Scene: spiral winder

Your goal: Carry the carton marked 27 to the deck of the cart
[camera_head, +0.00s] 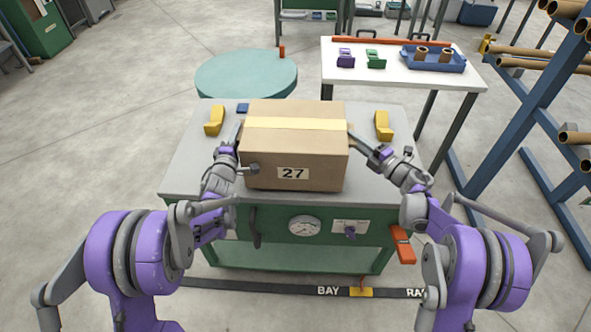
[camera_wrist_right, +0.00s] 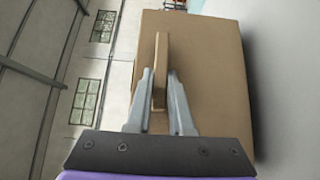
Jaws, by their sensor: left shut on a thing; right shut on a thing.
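The carton marked 27 (camera_head: 297,150) is a brown box with a yellowish tape strip on top. It is upright over the grey top of a green bench (camera_head: 185,165), near its front edge. I cannot tell if it rests there or hangs just above. My left gripper (camera_head: 240,150) is at its left side; its fingertips are partly hidden. My right gripper (camera_head: 358,143) is at its right side. In the right wrist view its fingers (camera_wrist_right: 160,92) are shut on an upright tan grip on the carton's side (camera_wrist_right: 205,75). I cannot identify a cart for certain.
Yellow blocks (camera_head: 214,121) (camera_head: 383,126) stand on the bench either side of the carton. Behind are a round teal table (camera_head: 245,72) and a white table (camera_head: 395,78) with a blue tray (camera_head: 433,59). A blue rack (camera_head: 520,115) with tubes stands right.

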